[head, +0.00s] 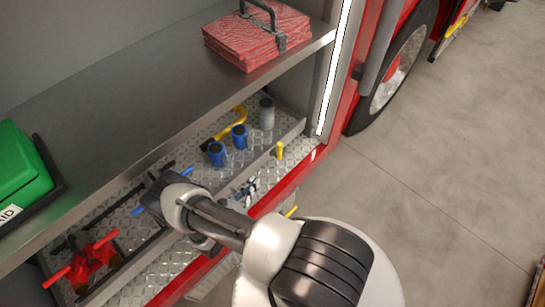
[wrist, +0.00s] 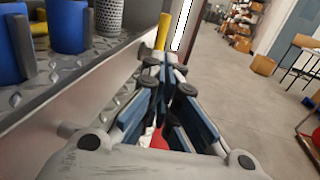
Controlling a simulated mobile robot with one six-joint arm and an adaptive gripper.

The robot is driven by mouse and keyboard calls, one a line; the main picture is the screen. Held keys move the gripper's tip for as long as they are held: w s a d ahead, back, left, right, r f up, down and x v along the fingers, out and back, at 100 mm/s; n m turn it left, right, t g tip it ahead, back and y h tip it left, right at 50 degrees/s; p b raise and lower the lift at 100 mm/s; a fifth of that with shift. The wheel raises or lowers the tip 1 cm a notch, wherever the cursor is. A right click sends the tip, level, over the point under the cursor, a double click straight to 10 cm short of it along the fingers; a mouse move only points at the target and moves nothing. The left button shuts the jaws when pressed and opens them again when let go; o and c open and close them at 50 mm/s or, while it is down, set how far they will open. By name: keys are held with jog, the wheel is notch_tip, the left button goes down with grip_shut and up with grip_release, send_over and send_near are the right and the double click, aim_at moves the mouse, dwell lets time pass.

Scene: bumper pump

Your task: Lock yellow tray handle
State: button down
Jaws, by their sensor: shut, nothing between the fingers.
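The yellow tray handle (head: 279,150) is a short upright piece at the tray's front edge, near its right end. In the wrist view the handle (wrist: 163,30) stands just beyond the fingertips and slightly left of them. My gripper (head: 250,187) is over the tray's front edge, nearer to my body than the handle and apart from it. In the wrist view my gripper (wrist: 168,68) has its blue-padded fingers together at the tips, with nothing between them. The tray (head: 225,170) has a diamond-plate floor and a grey front wall. The handle's lower end is partly hidden in the wrist view.
Blue fittings (head: 239,136), a grey cylinder (head: 266,114) and a yellow curved tool (head: 230,123) stand on the tray. Red fittings (head: 95,255) lie at its left. A shelf with red folded fabric (head: 257,33) overhangs it. The floor (head: 450,180) at right is clear.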

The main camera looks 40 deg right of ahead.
aim_at(278, 152)
jog(key=b+x, duration=0.2)
jog(key=x, duration=1.2)
jog(key=shift+d+r+y, duration=0.15)
jog(key=shift+y, duration=0.25)
